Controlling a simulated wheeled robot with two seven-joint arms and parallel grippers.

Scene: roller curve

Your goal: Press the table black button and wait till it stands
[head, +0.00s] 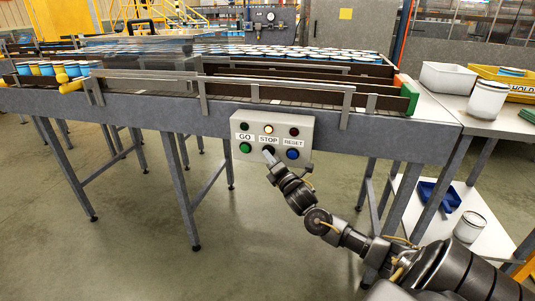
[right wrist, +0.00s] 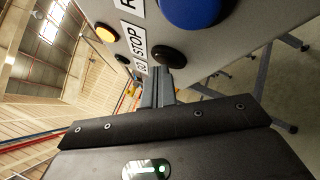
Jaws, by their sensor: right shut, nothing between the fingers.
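A light grey control panel (head: 290,117) hangs on the front side of the conveyor table. It carries a green button under GO (head: 245,147), a black button under STOP, and a blue button under RESET (head: 292,154). My right gripper (head: 268,152) is shut and empty, its tips at the black button and hiding most of it. In the right wrist view the black button (right wrist: 168,53) shows right by the fingertips (right wrist: 158,70); I cannot tell whether they touch or push it in. The amber lamp (head: 268,129) above STOP looks lit. My left gripper is out of view.
The conveyor (head: 270,97) above carries many blue-and-white cans (head: 290,53); several yellow-and-blue ones (head: 50,68) stand at the left. A side table at the right holds a white bin (head: 447,77), a yellow bin (head: 520,88) and a white jar (head: 487,100). Floor before the panel is clear.

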